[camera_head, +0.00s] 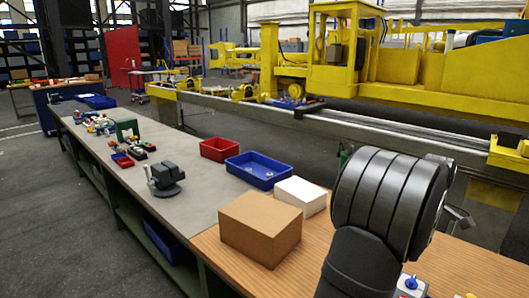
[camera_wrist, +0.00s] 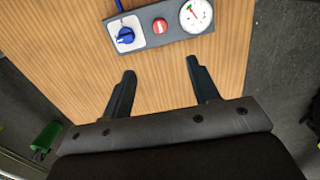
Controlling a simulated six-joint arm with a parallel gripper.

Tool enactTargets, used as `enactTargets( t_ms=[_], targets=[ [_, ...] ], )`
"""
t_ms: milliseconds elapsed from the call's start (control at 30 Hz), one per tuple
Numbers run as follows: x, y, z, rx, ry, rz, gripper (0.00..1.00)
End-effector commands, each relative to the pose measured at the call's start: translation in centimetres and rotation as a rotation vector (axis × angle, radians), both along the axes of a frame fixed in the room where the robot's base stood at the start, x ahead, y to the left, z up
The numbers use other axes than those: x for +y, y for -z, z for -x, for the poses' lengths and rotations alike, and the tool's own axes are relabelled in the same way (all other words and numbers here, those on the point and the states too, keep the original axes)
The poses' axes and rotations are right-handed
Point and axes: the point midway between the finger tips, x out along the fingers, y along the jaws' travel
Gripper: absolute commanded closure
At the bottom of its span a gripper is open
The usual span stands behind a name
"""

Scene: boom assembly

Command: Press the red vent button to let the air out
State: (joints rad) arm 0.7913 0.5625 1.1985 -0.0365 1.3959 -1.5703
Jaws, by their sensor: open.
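In the wrist view a grey panel lies on the wooden bench top (camera_wrist: 85,65). The panel (camera_wrist: 178,36) carries a blue knob (camera_wrist: 126,36) on a white plate at the left, a round red button (camera_wrist: 160,26) with a white mark in the middle, and a dial gauge (camera_wrist: 194,15) at the right. My gripper (camera_wrist: 159,75) is open and empty. Its two dark fingers point towards the panel, apart from it in the picture, with the button ahead of the gap between them. In the head view my arm hides most of the panel; a blue knob (camera_head: 411,282) shows beside it.
A brown box (camera_head: 260,228) and a white box (camera_head: 300,195) stand left of my arm. Blue (camera_head: 259,168) and red (camera_head: 219,149) bins and a vise (camera_head: 165,180) are on the grey bench. A green object (camera_wrist: 46,137) is at lower left in the wrist view.

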Motion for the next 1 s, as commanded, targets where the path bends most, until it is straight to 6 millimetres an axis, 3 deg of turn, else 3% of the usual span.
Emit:
enactTargets(
  t_ms=[33,267,1000],
  targets=[
    [0.0,0.01,0.0,0.0,0.0,0.0,0.55],
    [0.0,0.02,0.0,0.0,0.0,0.0,1.0],
    [0.0,0.02,0.0,0.0,0.0,0.0,1.0]
  ],
)
